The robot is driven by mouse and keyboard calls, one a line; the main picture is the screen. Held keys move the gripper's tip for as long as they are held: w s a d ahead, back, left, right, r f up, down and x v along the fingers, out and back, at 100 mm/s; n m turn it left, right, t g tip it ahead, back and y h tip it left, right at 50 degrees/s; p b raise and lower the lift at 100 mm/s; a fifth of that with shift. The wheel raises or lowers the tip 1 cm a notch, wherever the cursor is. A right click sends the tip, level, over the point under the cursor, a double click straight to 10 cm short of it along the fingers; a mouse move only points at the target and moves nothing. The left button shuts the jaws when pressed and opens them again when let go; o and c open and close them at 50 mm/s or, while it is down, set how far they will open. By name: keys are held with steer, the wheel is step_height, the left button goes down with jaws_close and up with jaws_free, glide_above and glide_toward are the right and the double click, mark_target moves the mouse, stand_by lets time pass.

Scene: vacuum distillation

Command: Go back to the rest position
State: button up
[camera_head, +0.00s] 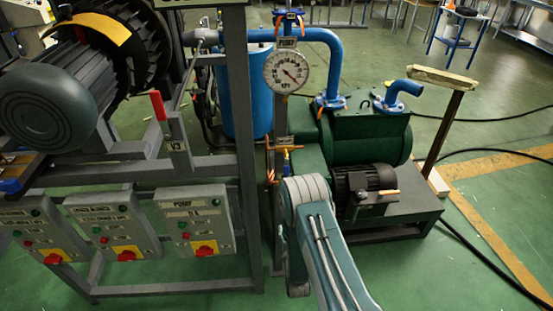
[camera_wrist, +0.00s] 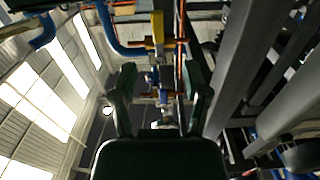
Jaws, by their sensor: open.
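My gripper (camera_wrist: 161,88) shows in the wrist view with its two dark fingers spread apart and nothing held between them. Beyond the fingers, in the gap, are a yellow-orange valve handle (camera_wrist: 157,28) and blue and orange pipe fittings; I cannot tell their exact distance. In the head view my arm (camera_head: 335,262) rises from the bottom edge and bends just right of the grey frame. My gripper is hidden there.
A grey frame (camera_head: 245,130) with several switch boxes and a red-handled valve (camera_head: 158,106) stands left. A pressure gauge (camera_head: 287,71) is on a post behind my arm. A green pump (camera_head: 365,138) stands right. Open green floor with black cables lies farther right.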

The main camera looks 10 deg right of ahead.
steer(key=w+r+g, duration=0.3)
steer(key=w+r, duration=0.3)
steer(key=r, duration=0.6)
steer(key=s+d+r+g, duration=0.1)
steer(key=s+r+g, duration=0.25)
steer(key=r, duration=1.05)
steer(key=s+d+r+g, duration=0.2)
steer(key=s+r, duration=0.9)
steer(key=s, duration=0.2)
steer(key=s+d+r+g, duration=0.1)
steer(key=s+g, duration=0.1)
steer(key=s, duration=0.7)
steer(key=s+r+g, duration=0.2)
steer(key=s, duration=0.8)
steer(key=shift+s+d, duration=0.15)
steer(key=shift+d, duration=0.25)
